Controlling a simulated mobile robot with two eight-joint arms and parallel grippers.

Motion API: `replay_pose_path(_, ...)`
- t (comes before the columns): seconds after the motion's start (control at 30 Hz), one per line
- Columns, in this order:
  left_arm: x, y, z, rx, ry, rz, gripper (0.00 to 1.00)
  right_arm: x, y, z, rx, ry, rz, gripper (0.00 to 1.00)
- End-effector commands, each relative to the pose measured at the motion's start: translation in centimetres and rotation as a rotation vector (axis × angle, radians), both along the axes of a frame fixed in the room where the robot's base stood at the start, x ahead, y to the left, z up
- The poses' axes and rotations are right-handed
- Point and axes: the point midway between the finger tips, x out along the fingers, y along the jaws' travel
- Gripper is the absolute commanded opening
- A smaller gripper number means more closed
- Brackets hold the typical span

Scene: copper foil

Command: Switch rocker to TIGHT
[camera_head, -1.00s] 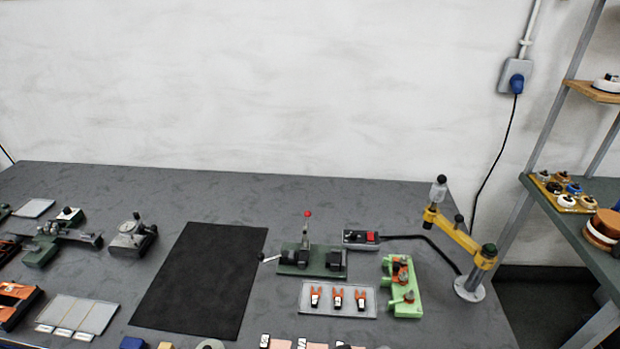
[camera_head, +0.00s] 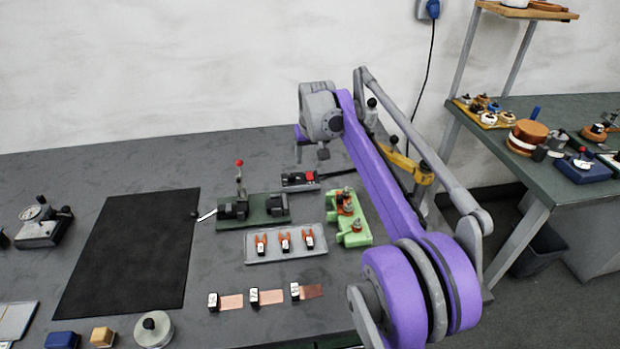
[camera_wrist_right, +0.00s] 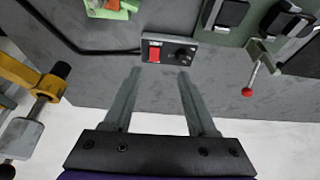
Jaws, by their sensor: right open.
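The red rocker (camera_head: 309,175) sits on a small dark-and-grey switch box (camera_head: 297,182) behind the green-based fixture. In the right wrist view the red rocker (camera_wrist_right: 155,51) is on the left end of the box (camera_wrist_right: 169,48), beside a dark panel with a small knob. Any lettering is too small to read, and I cannot tell which way the rocker is set. My right gripper (camera_head: 310,153) is above and behind the box in the head view. In the right wrist view my right gripper (camera_wrist_right: 159,76) is open and empty, its fingertips pointing at the box, apart from it. My left gripper is not in view.
A green fixture (camera_head: 264,219) with a red-knobbed lever (camera_head: 240,172) stands left of the box. A light-green holder (camera_head: 355,232) and a yellow jointed arm (camera_head: 408,165) stand to the right. A black cable runs from the box. A black mat (camera_head: 130,255) lies left.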

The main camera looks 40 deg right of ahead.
Motion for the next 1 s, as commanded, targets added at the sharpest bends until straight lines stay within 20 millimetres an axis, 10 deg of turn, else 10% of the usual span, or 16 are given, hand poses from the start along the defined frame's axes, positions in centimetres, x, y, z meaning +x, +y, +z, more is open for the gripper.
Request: replay_pose_path(1.0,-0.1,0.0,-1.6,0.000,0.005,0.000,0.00,4.2,-3.5,-10.3,0.001,0.002,-0.020,0.57)
